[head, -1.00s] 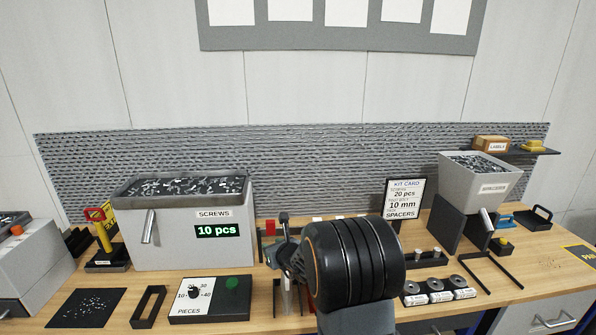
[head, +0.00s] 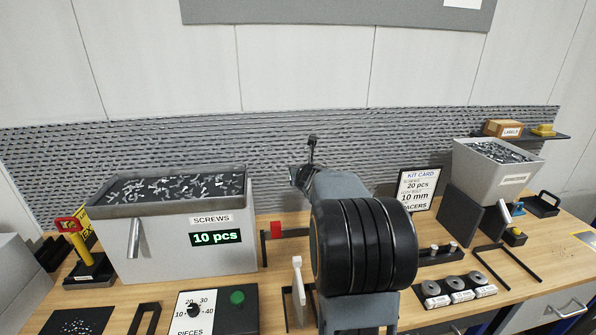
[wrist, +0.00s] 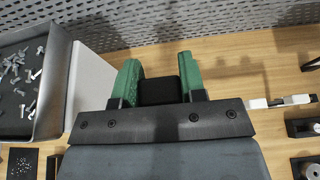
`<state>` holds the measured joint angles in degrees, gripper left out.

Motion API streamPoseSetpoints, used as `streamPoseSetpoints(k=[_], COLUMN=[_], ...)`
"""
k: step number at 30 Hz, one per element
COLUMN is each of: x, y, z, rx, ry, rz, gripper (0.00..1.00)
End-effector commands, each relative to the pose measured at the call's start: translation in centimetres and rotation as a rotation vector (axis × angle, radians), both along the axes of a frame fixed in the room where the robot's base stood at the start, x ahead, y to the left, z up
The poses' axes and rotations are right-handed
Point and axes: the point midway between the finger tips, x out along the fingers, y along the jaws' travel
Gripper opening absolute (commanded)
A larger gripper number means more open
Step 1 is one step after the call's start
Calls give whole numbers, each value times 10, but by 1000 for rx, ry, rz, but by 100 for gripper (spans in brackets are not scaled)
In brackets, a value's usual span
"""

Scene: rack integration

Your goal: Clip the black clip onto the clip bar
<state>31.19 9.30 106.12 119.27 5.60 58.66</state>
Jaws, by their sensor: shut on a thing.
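My gripper (wrist: 157,88) has green fingers in the wrist view, shut on the black clip (wrist: 158,92), a dark block between them. My arm hides much of the bar. A bar with a white piece (wrist: 298,99) shows right of my gripper in the wrist view.
The screws bin (head: 190,262) stands left of my arm and shows close by in the wrist view (wrist: 52,80). The kit card (head: 416,190) and spacers bin (head: 490,185) stand to the right. A white upright piece (head: 298,280) stands in front of the bar.

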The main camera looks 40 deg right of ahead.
Motion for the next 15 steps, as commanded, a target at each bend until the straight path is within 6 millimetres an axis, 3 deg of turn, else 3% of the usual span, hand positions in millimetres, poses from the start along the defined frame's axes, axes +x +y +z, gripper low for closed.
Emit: streamPoseSetpoints(k=[15], x=[-2], y=[0], z=[-4], rx=[-1], ry=[-1], rz=[-3], gripper=[16])
